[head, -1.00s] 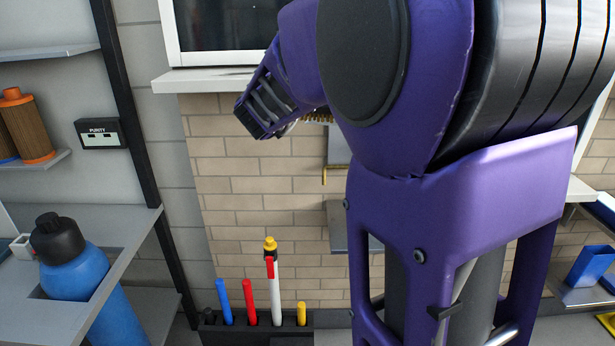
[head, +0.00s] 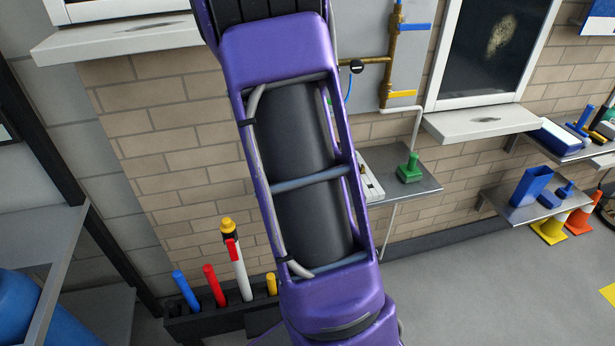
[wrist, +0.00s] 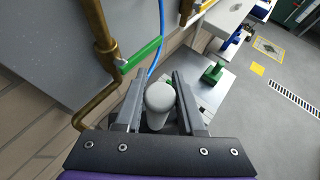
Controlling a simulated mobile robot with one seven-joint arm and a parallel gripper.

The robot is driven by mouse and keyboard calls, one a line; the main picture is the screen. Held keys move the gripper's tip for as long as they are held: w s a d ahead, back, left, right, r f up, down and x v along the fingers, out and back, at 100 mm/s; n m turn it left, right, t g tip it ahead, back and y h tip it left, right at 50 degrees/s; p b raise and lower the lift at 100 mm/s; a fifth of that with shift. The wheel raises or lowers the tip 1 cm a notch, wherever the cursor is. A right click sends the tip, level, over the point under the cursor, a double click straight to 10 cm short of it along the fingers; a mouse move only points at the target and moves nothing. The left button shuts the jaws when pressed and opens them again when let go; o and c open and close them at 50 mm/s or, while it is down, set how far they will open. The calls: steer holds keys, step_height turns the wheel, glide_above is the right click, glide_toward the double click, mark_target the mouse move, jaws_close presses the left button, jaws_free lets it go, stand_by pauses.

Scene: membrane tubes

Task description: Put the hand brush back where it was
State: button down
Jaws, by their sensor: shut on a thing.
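My gripper (wrist: 158,92) shows in the wrist view, its two grey fingers on either side of a pale grey, round-ended handle (wrist: 159,97). It is shut on this handle. What lies below the handle is hidden, so I cannot tell if it is the hand brush. In the head view my purple arm crosses the middle and my gripper is out of sight. A green block-like thing with an upright grip (head: 409,170) stands on the grey wall shelf (head: 425,187). It also shows in the wrist view (wrist: 213,72), beyond the gripper.
Brass pipes (head: 394,60) with blue and yellow levers run up a wall panel. A black floor rack (head: 208,320) holds several coloured handles. Shelves (head: 520,208) with blue items are at the right, cones (head: 582,217) near them. The floor (head: 480,290) at lower right is clear.

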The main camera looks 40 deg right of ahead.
step_height(320, 180, down, 10)
steer(key=shift+d+b, duration=0.1)
steer(key=shift+b, duration=0.6)
steer(key=shift+f, duration=0.1)
steer(key=c, duration=1)
jaws_free()
steer(key=shift+f, duration=0.15)
steer(key=o, duration=0.5)
steer(key=shift+s, duration=0.1)
steer(key=shift+r, duration=0.2)
steer(key=shift+a+r, duration=0.1)
steer(key=shift+a, duration=0.15)
steer(key=v, duration=1.1)
steer(key=shift+a+r, duration=0.15)
steer(key=shift+a, duration=0.1)
